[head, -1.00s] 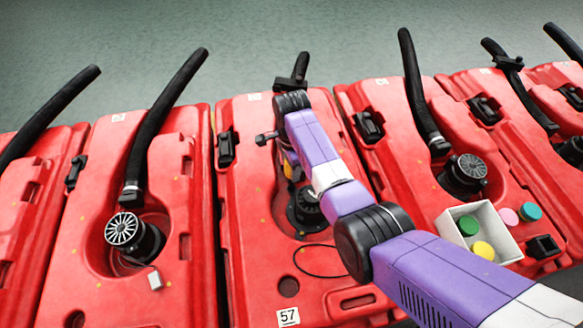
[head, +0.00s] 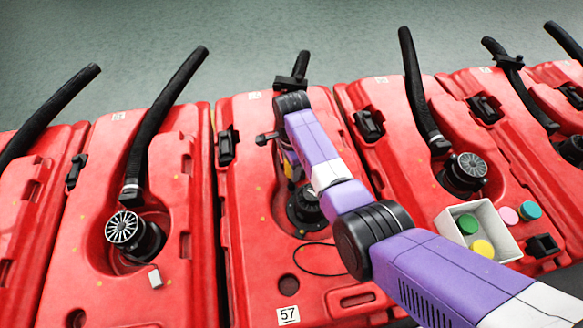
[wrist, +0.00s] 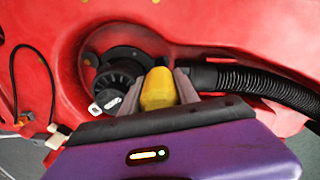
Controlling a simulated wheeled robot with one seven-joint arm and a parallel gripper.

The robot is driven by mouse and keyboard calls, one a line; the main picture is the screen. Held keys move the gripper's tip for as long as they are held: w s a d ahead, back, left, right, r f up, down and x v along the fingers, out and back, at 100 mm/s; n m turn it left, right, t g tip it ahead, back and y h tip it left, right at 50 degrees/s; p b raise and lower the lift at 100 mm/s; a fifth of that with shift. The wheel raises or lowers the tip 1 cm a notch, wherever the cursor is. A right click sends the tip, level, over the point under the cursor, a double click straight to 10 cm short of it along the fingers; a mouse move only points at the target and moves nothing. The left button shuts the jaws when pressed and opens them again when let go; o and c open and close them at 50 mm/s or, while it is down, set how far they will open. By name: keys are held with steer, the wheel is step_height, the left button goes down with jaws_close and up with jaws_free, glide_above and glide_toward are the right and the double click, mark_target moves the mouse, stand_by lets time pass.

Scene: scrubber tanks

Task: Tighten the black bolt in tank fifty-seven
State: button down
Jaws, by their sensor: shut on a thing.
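Tank fifty-seven is the red tank (head: 243,250) in the middle, with a "57" label (head: 288,315) at its near end. A black round motor unit (head: 303,205) sits in its recess; it also shows in the wrist view (wrist: 118,78). My gripper (wrist: 159,78) is over this recess, beside the motor unit, with its grey fingers shut on a yellow rounded piece (wrist: 158,97). The piece's far end is hidden, so I cannot tell whether it touches anything. I cannot make out the black bolt for certain.
A black ribbed hose (wrist: 265,85) runs right from the recess. A thin black cable (wrist: 18,75) loops at left. Red tanks stand close on both sides. A white box (head: 452,225) with green and yellow round pieces sits on the right tank.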

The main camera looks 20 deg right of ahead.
steer(key=shift+f, duration=0.35)
stand_by(1.4)
steer(key=shift+r, duration=0.1)
step_height(320, 180, up, 5)
steer(key=p, duration=0.5)
steer(key=shift+r, duration=0.1)
